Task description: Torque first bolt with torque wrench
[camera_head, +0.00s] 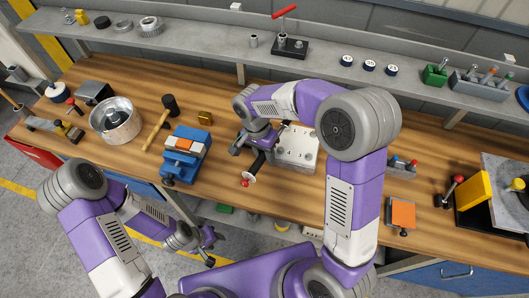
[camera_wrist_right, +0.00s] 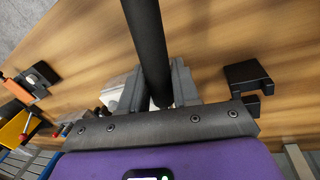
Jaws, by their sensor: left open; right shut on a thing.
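My right gripper (camera_head: 262,140) is shut on the torque wrench (camera_head: 258,165), a dark tool with a red end, held beside the grey metal block (camera_head: 298,158). The block sits on the wooden bench and has round bolt-like features on top. In the right wrist view, the wrench's black shaft (camera_wrist_right: 148,45) runs up from between the fingers (camera_wrist_right: 157,95). I cannot tell whether the wrench touches a bolt; the gripper and arm hide part of the block. My left gripper (camera_head: 207,248) is open and empty, low in front of the bench edge.
The wooden bench (camera_head: 230,180) has a blue vise (camera_head: 180,165), a mallet (camera_head: 160,130) and a round metal pot (camera_head: 115,122) to the left. An orange-topped piece (camera_head: 402,215) lies to the right. A grey shelf (camera_head: 215,50) with small parts runs along the back.

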